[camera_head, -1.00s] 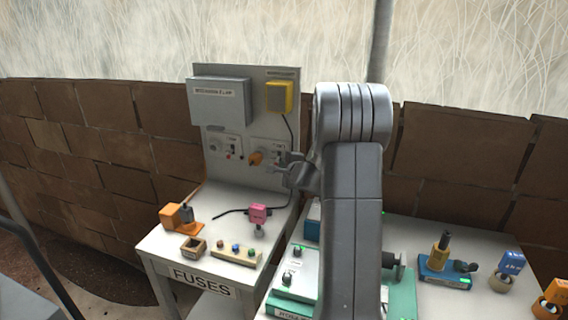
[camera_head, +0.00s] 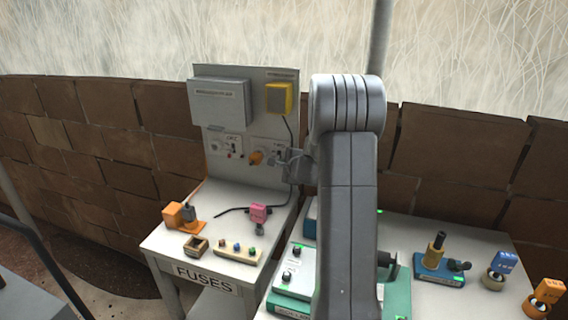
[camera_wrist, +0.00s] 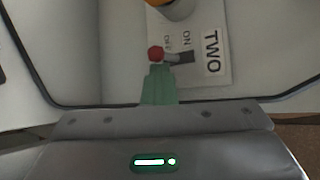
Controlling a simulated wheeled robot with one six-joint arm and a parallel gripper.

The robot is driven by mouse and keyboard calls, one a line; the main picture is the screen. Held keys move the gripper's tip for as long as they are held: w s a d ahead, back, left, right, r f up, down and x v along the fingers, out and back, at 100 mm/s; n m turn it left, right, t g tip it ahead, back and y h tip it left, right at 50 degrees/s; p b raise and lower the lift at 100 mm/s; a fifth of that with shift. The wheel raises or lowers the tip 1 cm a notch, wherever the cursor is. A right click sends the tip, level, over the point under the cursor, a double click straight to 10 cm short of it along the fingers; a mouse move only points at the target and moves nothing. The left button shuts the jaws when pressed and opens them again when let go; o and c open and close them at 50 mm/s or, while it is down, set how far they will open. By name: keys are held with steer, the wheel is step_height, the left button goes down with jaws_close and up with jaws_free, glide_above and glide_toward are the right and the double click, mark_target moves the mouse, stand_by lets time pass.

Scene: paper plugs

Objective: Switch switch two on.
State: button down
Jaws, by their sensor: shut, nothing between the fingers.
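Switch two sits on the plate labelled TWO (camera_wrist: 212,52) on the upright panel (camera_head: 215,165). In the wrist view the plate looks turned on its side. The switch has a dark base (camera_wrist: 184,58) and a short lever with a red round tip (camera_wrist: 155,53), which points left in that view. My gripper (camera_wrist: 158,72) is shut and empty. Its green fingertips are right at the red tip; I cannot tell whether they touch it. In the head view my gripper (camera_head: 284,157) is at the plate and hides most of the switch.
An orange plug (camera_head: 256,157) sits on plate two beside the switch. Plate one (camera_head: 222,144) is to the left. A grey box (camera_head: 219,102) and a yellow box (camera_head: 279,98) are above. A pink plug (camera_head: 259,212) and a fuse strip (camera_head: 238,252) lie on the table below.

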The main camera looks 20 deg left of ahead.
steer(key=shift+r+b, duration=0.3)
steer(key=shift+b, duration=0.2)
steer(key=shift+r, duration=0.3)
steer(key=shift+r+p, duration=0.6)
steer(key=shift+r, duration=0.15)
